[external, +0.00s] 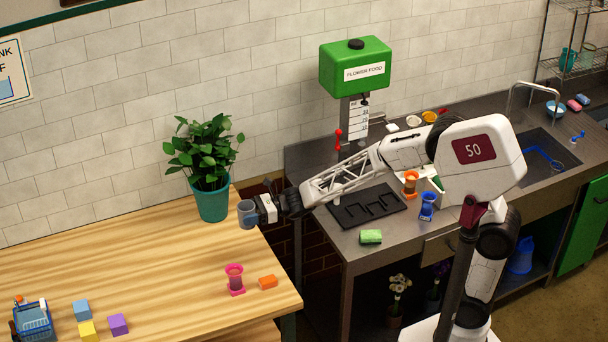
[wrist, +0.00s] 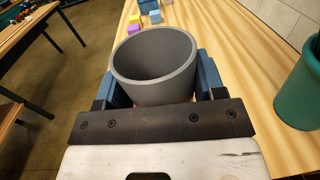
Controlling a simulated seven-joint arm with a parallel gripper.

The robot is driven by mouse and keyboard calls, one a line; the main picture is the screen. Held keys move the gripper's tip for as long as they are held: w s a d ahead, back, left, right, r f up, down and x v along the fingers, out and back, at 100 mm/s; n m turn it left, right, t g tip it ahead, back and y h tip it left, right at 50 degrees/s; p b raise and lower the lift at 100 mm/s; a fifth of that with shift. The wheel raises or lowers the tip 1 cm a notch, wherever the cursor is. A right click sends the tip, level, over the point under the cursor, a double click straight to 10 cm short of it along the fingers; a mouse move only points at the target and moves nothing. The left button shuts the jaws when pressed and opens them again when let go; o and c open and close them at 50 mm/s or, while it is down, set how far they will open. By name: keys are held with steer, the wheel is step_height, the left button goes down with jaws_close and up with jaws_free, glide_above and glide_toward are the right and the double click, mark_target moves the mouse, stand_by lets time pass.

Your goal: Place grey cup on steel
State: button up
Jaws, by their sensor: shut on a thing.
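The grey cup (external: 247,214) is held upright by my gripper (external: 256,211) over the right end of the wooden table, beside the potted plant. In the wrist view the cup (wrist: 152,68) is between the two blue fingers of my gripper (wrist: 157,82), with its open rim facing up. My gripper is shut on the cup. The cup's underside is hidden. The steel counter (external: 345,241) stands to the right of the wooden table, across a gap.
A potted plant (external: 212,203) stands close by the cup.

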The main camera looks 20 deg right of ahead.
steer(key=shift+s+d+f, duration=0.35)
steer(key=shift+s+f, duration=0.15)
steer(key=shift+s, duration=0.05)
steer(key=shift+f, duration=0.1)
step_height(320, 180, down, 13)
stand_by(0.6)
steer(key=shift+f, duration=2.2)
steer(key=shift+f, duration=0.1)
steer(key=o, duration=1.1)
steer(key=shift+f, duration=0.1)
